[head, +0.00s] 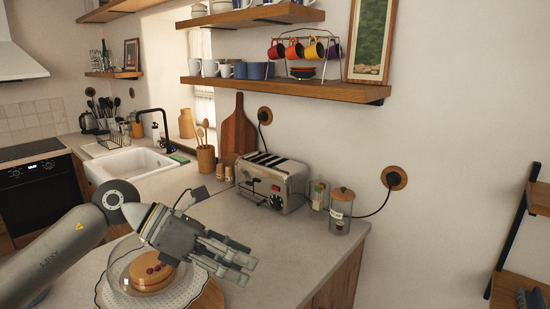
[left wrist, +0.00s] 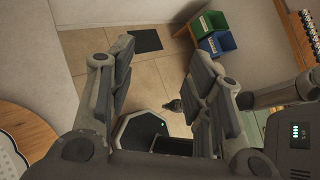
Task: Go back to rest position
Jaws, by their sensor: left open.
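My left arm comes in from the left in the head view. My left gripper (head: 242,262) is in front of and above the counter, overlapping the glass cake dome (head: 118,272) in the picture. The left wrist view shows its two fingers (left wrist: 165,60) spread apart with nothing between them. The tiled floor shows below the fingers there. My right gripper is not in the head view.
The counter (head: 300,250) holds a toaster (head: 272,182), glass jars (head: 340,211), a cutting board (head: 238,132) and a sink (head: 130,163). Wall shelves (head: 285,88) hang above. In the wrist view, green and blue bins (left wrist: 216,32) and a dark mat (left wrist: 146,40) are on the floor.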

